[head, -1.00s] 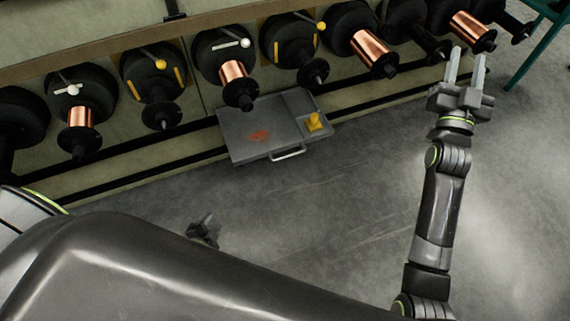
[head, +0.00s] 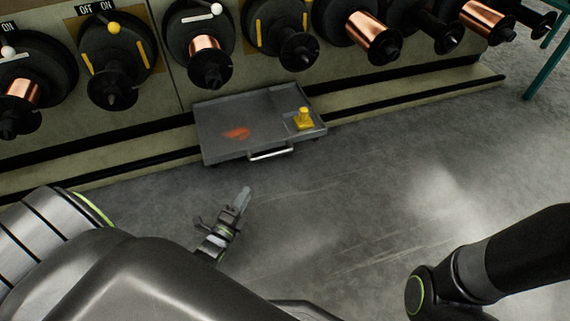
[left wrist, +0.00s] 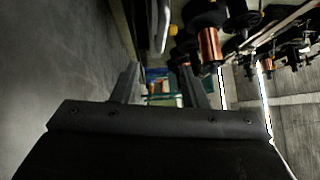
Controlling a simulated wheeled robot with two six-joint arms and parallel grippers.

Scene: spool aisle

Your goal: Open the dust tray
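The dust tray (head: 218,112) is a flat grey tray at the foot of the spool rack, with orange-brown dust (head: 237,133) and a yellow piece (head: 303,120) on it. A pale bar handle (head: 270,154) is on its front edge. How far the tray is drawn out is hard to tell. My left gripper (head: 243,193) is in front of and below the handle in the picture, apart from it. In the left wrist view its two fingers (left wrist: 158,80) stand apart with nothing gripped. My right gripper is out of view; only part of that arm shows at right.
Several black spool holders, some with copper wire (head: 371,37), jut out above the tray. Levers with white and yellow knobs (head: 216,9) sit on the panels. A dark rail (head: 420,86) runs along the rack's foot. The grey floor (head: 370,190) in front is clear.

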